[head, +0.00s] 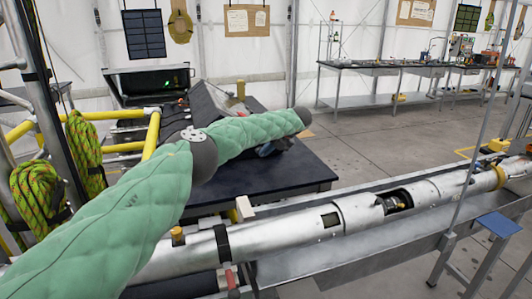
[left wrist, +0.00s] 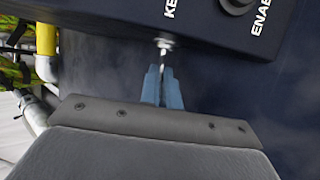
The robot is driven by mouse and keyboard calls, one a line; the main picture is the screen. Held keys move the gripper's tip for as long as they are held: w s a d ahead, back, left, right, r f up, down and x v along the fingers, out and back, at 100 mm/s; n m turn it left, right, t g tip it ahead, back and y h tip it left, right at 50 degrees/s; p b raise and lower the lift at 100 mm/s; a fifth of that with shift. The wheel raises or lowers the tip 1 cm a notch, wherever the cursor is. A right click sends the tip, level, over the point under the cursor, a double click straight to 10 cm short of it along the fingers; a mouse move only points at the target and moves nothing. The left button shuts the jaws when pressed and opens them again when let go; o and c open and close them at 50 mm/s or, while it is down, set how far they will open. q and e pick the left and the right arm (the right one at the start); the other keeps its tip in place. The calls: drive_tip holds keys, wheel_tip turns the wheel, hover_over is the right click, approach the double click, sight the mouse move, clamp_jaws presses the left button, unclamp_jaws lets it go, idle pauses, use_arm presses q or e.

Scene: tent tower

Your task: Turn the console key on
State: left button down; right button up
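The dark console panel (left wrist: 215,22) fills the top of the left wrist view, with white lettering cut off to "KE" and "ENAB". A silver key (left wrist: 163,44) sticks out of its edge below "KE". The two blue fingers of my left gripper (left wrist: 162,90) are close together on either side of the key's thin shank, shut on it. In the head view the console (head: 206,108) stands on a dark table, partly hidden by my green-sleeved left arm. My left gripper shows only as a small bluish bit (head: 272,148) beyond the arm. My right gripper is out of view.
A round dark knob (left wrist: 236,4) sits near the "ENAB" lettering. A long silver tube (head: 295,220) lies in a trough in front of the dark table (head: 300,178). Yellow rails (head: 150,135) and coiled ropes stand left. Workbenches line the back right, with open floor before them.

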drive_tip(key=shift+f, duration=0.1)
use_arm(q)
drive_tip(key=c, duration=1.6)
unclamp_jaws()
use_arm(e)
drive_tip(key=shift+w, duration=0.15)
